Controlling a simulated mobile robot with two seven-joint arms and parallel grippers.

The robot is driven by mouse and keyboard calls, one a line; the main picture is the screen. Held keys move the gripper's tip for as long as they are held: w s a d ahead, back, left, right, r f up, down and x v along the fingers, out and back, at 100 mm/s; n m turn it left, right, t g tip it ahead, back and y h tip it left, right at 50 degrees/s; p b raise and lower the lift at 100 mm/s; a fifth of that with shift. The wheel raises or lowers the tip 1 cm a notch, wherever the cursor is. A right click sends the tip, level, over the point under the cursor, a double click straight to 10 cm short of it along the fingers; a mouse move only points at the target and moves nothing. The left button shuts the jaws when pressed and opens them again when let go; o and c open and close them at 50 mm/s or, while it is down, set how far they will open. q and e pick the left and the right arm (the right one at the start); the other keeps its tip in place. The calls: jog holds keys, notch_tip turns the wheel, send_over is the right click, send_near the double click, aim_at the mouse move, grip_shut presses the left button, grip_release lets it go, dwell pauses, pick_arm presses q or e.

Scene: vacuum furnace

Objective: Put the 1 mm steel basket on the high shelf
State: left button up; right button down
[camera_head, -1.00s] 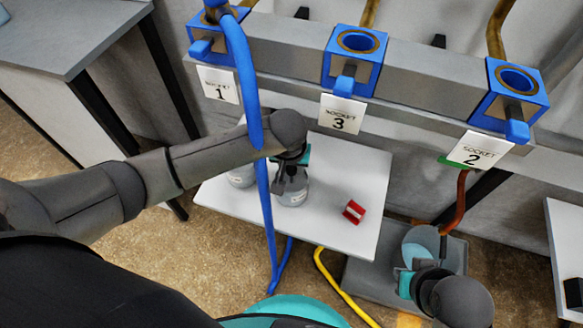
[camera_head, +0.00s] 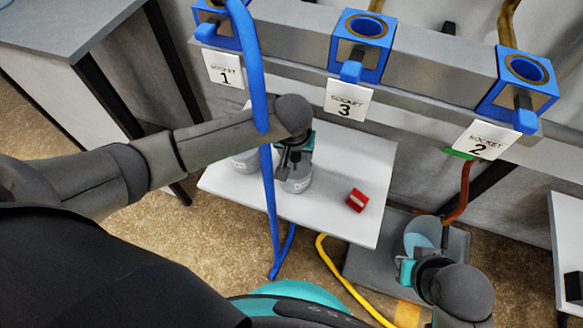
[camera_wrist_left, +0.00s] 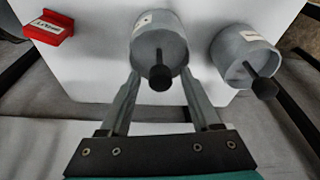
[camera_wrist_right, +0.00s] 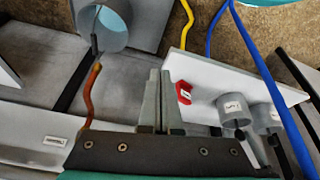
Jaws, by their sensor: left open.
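Two grey cylindrical baskets with black knobs stand on a low white table. The nearer-to-centre basket (camera_head: 297,180) also shows in the left wrist view (camera_wrist_left: 160,42). The other basket (camera_head: 244,160) stands to its left in the head view and also shows in the left wrist view (camera_wrist_left: 240,50). Their labels are too small to read, so I cannot tell which is 1 mm. My left gripper (camera_wrist_left: 160,80) is open, its fingers on either side of the first basket's knob. My right gripper (camera_wrist_right: 162,75) is shut and empty, away from the baskets.
A red block (camera_head: 357,200) lies on the white table (camera_head: 340,225). A blue hose (camera_head: 266,180) hangs in front of the left forearm. Blue sockets on a grey rail (camera_head: 430,65) run behind. A grey cylinder (camera_wrist_right: 105,22) stands near my right gripper. No high shelf is identifiable.

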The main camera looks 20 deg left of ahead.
pick_arm(q)
jog(key=p+v, duration=0.2)
jog(key=v, duration=0.1)
jog(key=s+d+p, duration=0.1)
jog(key=s+p, duration=0.3)
jog(key=s, duration=0.8)
jog(key=shift+d, duration=0.35)
pick_arm(e)
jog(key=s+f+g, duration=0.1)
jog(key=s+f, duration=0.1)
jog(key=f, duration=0.4)
jog(key=s+d+f, duration=0.1)
jog(key=s+f, duration=0.1)
jog(key=f, duration=0.5)
jog(key=shift+s+d+g, duration=0.25)
jog(key=shift+s+g, duration=0.1)
jog(key=shift+g, duration=0.05)
pick_arm(q)
jog(key=shift+f, duration=0.1)
